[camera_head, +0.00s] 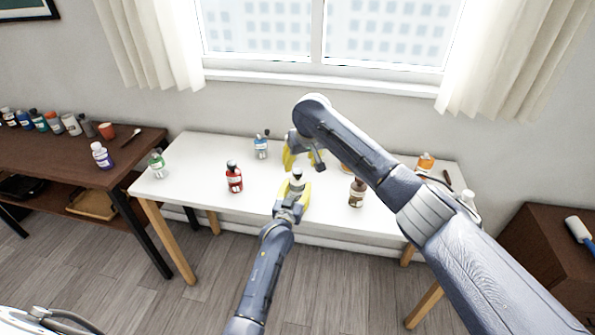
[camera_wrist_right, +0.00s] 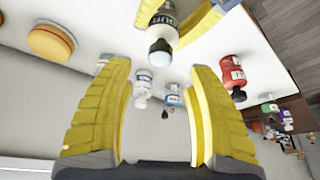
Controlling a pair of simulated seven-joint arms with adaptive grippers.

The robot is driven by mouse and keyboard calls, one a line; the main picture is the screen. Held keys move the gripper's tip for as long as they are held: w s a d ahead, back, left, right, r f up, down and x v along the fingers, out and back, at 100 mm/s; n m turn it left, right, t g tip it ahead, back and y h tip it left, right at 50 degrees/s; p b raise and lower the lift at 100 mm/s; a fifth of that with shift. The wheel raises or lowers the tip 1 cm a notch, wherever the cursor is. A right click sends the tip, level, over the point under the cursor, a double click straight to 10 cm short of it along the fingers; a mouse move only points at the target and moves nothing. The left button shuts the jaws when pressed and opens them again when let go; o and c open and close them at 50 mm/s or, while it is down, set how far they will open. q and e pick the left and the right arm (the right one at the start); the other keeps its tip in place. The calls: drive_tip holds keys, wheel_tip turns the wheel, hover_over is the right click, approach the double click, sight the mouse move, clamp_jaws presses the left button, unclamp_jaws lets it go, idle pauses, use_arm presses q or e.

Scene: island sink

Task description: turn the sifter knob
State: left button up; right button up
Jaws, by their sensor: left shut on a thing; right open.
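My left gripper (camera_head: 294,190) is shut around a small white bottle with a dark label and stands over the front middle of the white table. The bottle (camera_head: 297,180) looks upright in the head view. In the right wrist view the bottle (camera_wrist_right: 163,24) shows a grey-black cap (camera_wrist_right: 160,48) pointing toward my right gripper. My right gripper (camera_head: 304,157) is open and empty, just behind the held bottle. In the right wrist view its yellow fingers (camera_wrist_right: 161,72) are spread, apart from the cap. I cannot tell which part is a sifter knob.
A red bottle (camera_head: 234,181) and a blue bottle (camera_head: 261,148) stand left of the grippers. A brown bottle (camera_head: 357,194) stands to the right. My right arm hides part of the table.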

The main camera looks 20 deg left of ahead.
sight(297, 170)
drive_tip(key=shift+x, duration=3.05)
clamp_jaws()
